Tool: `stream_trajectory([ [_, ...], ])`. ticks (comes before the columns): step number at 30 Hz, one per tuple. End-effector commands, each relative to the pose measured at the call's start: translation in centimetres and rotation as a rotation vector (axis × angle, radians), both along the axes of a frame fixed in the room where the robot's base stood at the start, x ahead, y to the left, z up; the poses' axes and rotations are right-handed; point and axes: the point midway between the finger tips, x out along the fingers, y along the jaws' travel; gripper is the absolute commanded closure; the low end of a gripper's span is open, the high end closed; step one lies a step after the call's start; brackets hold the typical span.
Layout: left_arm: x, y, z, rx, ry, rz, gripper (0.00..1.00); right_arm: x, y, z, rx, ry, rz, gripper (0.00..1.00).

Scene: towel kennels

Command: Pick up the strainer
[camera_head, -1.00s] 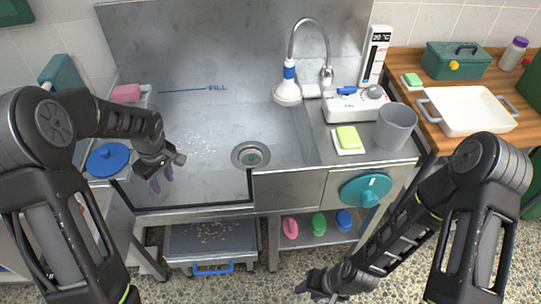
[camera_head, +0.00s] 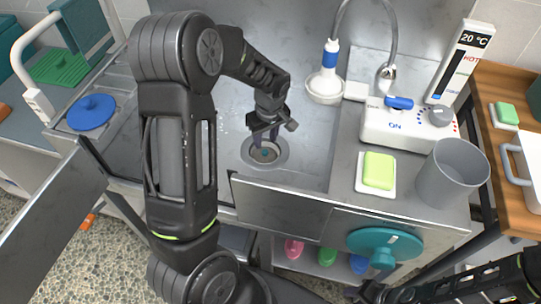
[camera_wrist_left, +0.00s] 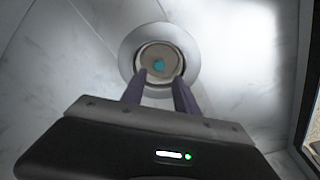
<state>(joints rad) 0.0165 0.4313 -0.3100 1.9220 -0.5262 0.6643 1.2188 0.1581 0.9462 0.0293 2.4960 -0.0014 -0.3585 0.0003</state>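The strainer (camera_head: 265,152) sits in the round drain at the bottom of the metal sink, with a small teal knob at its middle. In the left wrist view the strainer (camera_wrist_left: 160,64) lies just beyond the fingertips. My left gripper (camera_head: 262,137) points down over the drain and partly covers it in the head view. In the left wrist view its two purple fingers (camera_wrist_left: 159,84) are apart with nothing between them. Whether they touch the strainer I cannot tell. My right gripper (camera_head: 364,292) is low at the bottom edge, partly cut off; its fingers are unclear.
A control box (camera_head: 405,126), a yellow sponge (camera_head: 379,170) and a grey cup (camera_head: 452,172) are on the right ledge. A metal front panel (camera_head: 280,213) and teal wheel (camera_head: 384,243) are nearer me.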

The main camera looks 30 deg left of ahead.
Motion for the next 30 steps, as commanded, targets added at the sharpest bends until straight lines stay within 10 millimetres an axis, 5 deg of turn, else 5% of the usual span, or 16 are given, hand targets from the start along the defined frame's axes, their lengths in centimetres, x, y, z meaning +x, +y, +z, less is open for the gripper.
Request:
stream_trajectory([
  [23, 0.2, 0.3, -2.7, 0.0, 0.0, 0.0, 0.57, 0.0, 0.0, 0.0, 0.0, -0.001, -0.001, 0.64],
  [30, 0.2, 0.3, -5.4, 0.0, 0.005, 0.0, 0.57, 0.0, 0.0, 0.5, 0.0, -0.001, -0.001, 0.64],
])
